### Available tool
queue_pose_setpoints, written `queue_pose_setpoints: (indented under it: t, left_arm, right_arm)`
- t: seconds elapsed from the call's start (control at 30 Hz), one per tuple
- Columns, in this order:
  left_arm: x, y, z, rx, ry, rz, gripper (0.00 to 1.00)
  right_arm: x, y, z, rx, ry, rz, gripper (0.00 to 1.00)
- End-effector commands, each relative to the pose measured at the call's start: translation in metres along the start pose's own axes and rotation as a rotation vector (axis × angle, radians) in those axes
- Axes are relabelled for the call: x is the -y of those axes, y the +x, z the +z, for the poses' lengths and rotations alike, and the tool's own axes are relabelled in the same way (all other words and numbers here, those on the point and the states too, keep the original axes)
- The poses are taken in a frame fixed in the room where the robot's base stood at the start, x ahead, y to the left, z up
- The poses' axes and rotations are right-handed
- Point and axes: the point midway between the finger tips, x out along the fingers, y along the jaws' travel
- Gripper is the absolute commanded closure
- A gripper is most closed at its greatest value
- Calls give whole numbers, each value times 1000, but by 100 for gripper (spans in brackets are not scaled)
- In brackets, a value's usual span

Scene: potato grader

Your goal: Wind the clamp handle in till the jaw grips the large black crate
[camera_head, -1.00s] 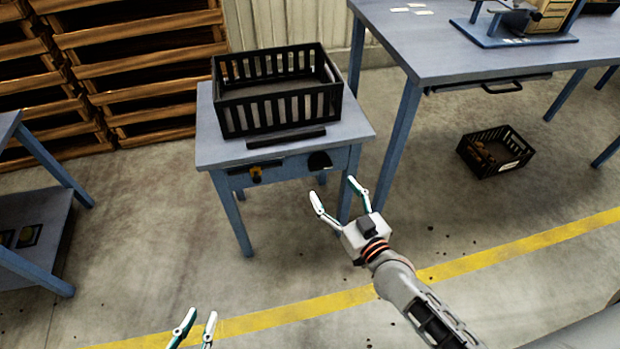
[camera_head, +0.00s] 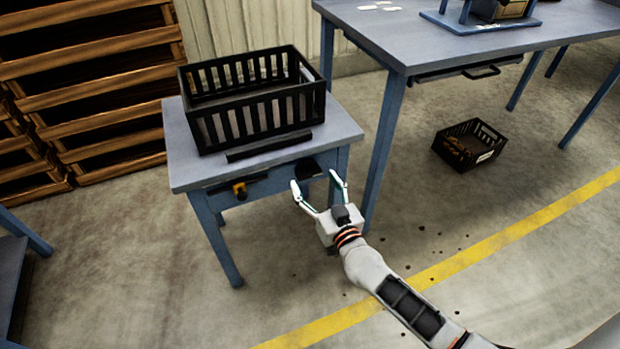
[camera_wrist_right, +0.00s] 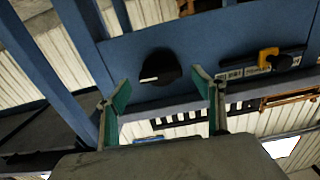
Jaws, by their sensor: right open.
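The large black crate (camera_head: 265,112) stands upright on a small blue-grey table (camera_head: 345,130). A black jaw bar (camera_head: 270,145) lies along the crate's near side; I cannot tell whether it touches. A dark round knob (camera_head: 308,168), apparently the clamp handle, sits on the table's front at the right. The right wrist view shows this knob (camera_wrist_right: 158,68) with a white mark, beyond and between the spread fingers. My right gripper (camera_head: 314,180) is open and empty, just in front of the knob. The wrist view shows the gripper (camera_wrist_right: 160,82) too. My left gripper is out of view.
A yellow-and-black fitting (camera_head: 240,190) is on the table front, left of the knob. A larger blue table (camera_head: 440,45) stands at the right, with a smaller black crate (camera_head: 468,145) on the floor below. Wooden racks (camera_head: 90,85) stand at the left.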

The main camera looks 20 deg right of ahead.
Motion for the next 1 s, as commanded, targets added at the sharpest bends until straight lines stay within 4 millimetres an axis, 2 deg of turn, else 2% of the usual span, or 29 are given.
queue_pose_setpoints:
  t: [0.03, 0.2, 0.57, 0.7, 1.0]
  left_arm:
    - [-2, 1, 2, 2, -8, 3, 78]
    - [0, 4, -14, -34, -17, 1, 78]
    - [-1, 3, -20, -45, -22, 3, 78]
    - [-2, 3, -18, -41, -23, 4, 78]
    - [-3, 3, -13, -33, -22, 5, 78]
  right_arm:
    - [0, 6, 5, 5, 0, 1, 32]
    - [0, 20, 4, 4, 0, 0, 32]
    - [0, 26, 0, 1, 0, 0, 32]
    - [0, 26, 0, 1, 0, 0, 68]
    - [0, 26, 0, 1, 14, 0, 70]
